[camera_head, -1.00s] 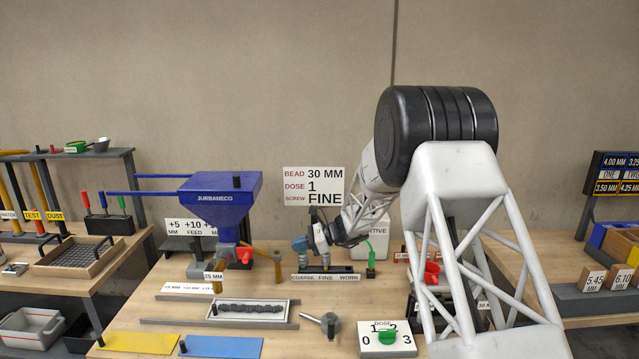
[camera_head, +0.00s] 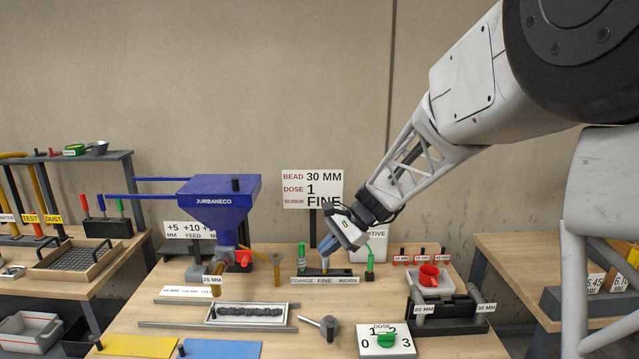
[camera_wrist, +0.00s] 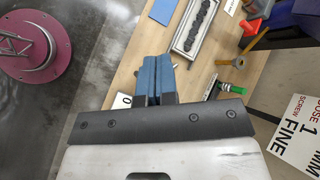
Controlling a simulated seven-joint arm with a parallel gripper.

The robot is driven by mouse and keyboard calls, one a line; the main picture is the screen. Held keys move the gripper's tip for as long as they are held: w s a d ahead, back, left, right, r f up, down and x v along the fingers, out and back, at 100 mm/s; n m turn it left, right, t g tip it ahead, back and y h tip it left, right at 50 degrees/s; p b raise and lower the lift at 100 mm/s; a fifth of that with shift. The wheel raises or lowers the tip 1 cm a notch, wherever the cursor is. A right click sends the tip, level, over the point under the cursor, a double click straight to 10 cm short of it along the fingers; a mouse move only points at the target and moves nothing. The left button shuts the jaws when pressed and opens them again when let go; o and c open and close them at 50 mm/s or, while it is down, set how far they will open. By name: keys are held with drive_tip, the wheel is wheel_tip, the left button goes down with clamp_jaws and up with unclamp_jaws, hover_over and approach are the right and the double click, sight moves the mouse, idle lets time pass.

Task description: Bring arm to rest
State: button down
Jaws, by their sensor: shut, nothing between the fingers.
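My gripper (camera_head: 326,246) is above the coarse/fine/worn screw rack (camera_head: 322,280) at the back of the middle table. Its blue fingers (camera_wrist: 154,78) are shut with nothing between them and point downward. A green-handled screw (camera_head: 301,256) stands at the rack's left end, and it also shows in the wrist view (camera_wrist: 233,88). My arm reaches in from the upper right of the head view. Part of the rack behind the fingers is hidden.
The blue hopper (camera_head: 222,205) stands left of my gripper. The bead sign (camera_head: 312,186) rises close behind it.

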drive_tip(key=s+d+n+t+h, duration=0.1)
drive_tip(key=s+d+n+h, duration=0.2)
drive_tip(key=s, duration=0.9)
drive_tip(key=s+d+r+n+t+h, duration=0.1)
drive_tip(key=s+d+n+h, duration=0.2)
drive_tip(key=s+d, duration=0.5)
drive_tip(key=s+d+r+n+t+h, duration=0.1)
drive_tip(key=s+d+n+h, duration=0.2)
drive_tip(key=s, duration=1.4)
drive_tip(key=shift+s+d+r+t, duration=0.2)
drive_tip(key=shift+s+d+t, duration=0.1)
drive_tip(key=shift+d, duration=0.95)
